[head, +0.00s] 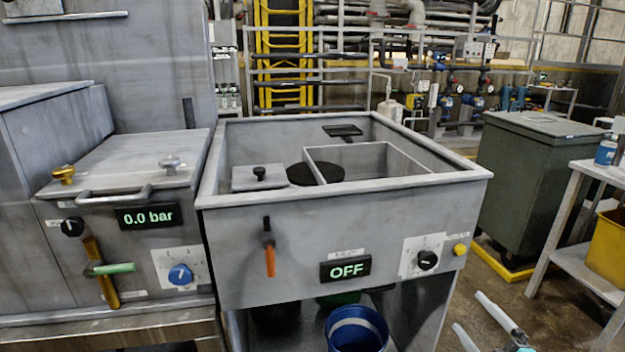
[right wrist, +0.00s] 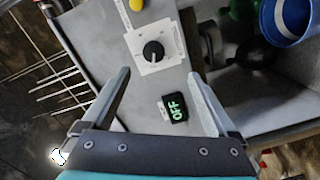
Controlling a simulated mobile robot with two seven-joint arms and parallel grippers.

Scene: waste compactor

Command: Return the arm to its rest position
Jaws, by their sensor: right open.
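My right gripper (head: 468,310) is at the lower right of the head view, beside the front right of the grey sink-like unit (head: 225,265). Its pale fingers are spread and nothing is between them. In the right wrist view the open gripper (right wrist: 159,74) faces the unit's front panel, with the black knob (right wrist: 153,51) and the lit OFF display (right wrist: 174,108) seen beyond and between the fingers. I cannot tell the exact gap to the panel. My left gripper is not in view.
A compactor with a 0.0 bar display (head: 148,216) stands at the left. A blue bucket (head: 357,322) sits under the unit. A green bin (head: 530,190) and a side table (head: 597,168) with a yellow container (head: 606,252) stand at the right. Some floor between them is clear.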

